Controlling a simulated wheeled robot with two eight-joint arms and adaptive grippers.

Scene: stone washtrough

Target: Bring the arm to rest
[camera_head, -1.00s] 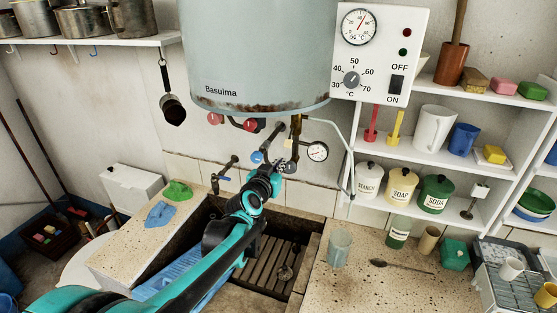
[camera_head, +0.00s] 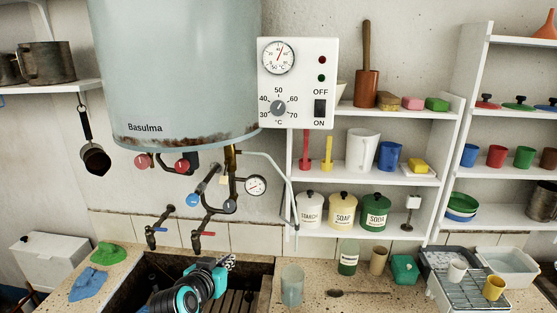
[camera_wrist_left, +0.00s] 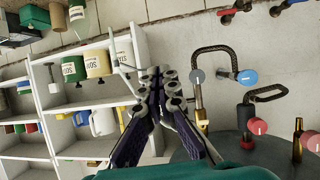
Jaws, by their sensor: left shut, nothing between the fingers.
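My left gripper (camera_head: 229,262) shows small at the bottom of the head view, at the end of my teal and black arm, in front of the stone trough (camera_head: 145,272) and below the taps. In the left wrist view its two dark fingers (camera_wrist_left: 161,76) come together at the tips, with nothing held between them. The wrist picture is turned over, with the boiler (camera_wrist_left: 235,146) at the bottom. My right gripper is not in view.
The boiler (camera_head: 180,70) and its pipes with a blue-handled valve (camera_head: 192,200) are above the gripper. A glass (camera_head: 292,285) and a green bottle (camera_head: 348,258) stand on the counter to the right. Blue (camera_head: 87,284) and green cloths (camera_head: 106,253) lie left.

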